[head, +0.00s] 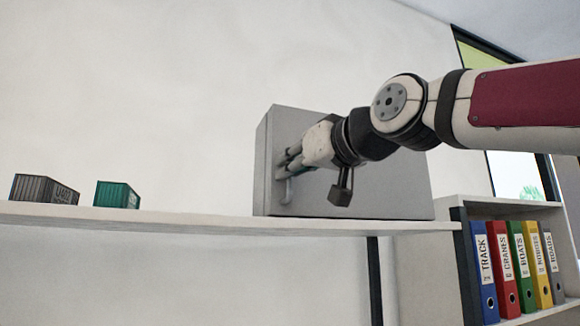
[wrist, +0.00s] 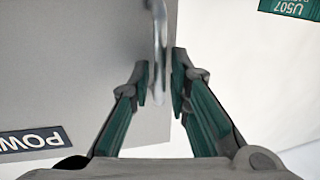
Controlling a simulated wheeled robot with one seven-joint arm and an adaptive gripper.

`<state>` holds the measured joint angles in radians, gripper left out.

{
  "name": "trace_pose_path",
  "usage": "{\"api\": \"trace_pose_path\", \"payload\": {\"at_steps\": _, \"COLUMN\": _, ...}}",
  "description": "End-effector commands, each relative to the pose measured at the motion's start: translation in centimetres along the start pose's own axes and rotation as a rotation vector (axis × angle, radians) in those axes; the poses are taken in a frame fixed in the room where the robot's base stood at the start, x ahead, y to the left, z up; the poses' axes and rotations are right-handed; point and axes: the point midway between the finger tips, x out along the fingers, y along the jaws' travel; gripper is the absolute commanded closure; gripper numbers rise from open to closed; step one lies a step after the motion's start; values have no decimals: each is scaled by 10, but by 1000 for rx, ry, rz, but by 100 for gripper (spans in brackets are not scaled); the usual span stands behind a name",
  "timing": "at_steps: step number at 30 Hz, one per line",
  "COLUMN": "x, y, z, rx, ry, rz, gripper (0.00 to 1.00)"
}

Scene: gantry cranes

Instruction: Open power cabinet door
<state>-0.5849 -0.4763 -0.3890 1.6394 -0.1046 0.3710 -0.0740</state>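The power cabinet (head: 385,190) is a grey box standing on the white shelf, and its door looks shut. Its pale handle (head: 287,190) is near the left edge of the front. My gripper (head: 288,160) is at the handle, its fingers pointing left toward the door. In the wrist view, my gripper (wrist: 161,85) is open, with a gap between the fingertips. The handle (wrist: 160,30) runs down toward this gap; I cannot tell whether a finger touches it. The cabinet (wrist: 90,60) carries a dark label (wrist: 32,143) reading "POW", cut off by the frame.
A dark grey container (head: 45,189) and a green container (head: 118,195) stand on the shelf (head: 190,222) to the left. The shelf between them and the cabinet is clear. A bookcase (head: 462,240) with several coloured binders (head: 515,268) is at the lower right.

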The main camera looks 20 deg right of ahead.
Motion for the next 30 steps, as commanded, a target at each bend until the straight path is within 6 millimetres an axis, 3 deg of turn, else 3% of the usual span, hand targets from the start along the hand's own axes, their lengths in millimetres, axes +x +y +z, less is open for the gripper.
{"api": "trace_pose_path", "payload": {"at_steps": 6, "x": 13, "y": 0, "z": 0, "rx": 0, "ry": -1, "rz": 0, "gripper": 83}}
{"api": "trace_pose_path", "payload": {"at_steps": 14, "x": 13, "y": 0, "z": 0, "rx": 0, "ry": -1, "rz": 0, "gripper": 83}}
{"api": "trace_pose_path", "payload": {"at_steps": 16, "x": 13, "y": 0, "z": 0, "rx": 0, "ry": -1, "rz": 1, "gripper": 99}}
{"api": "trace_pose_path", "payload": {"at_steps": 17, "x": 13, "y": 0, "z": 0, "rx": 0, "ry": -1, "rz": 1, "gripper": 100}}
{"api": "trace_pose_path", "payload": {"at_steps": 30, "x": 3, "y": -1, "z": 0, "rx": 2, "ry": 2, "rz": -21, "gripper": 100}}
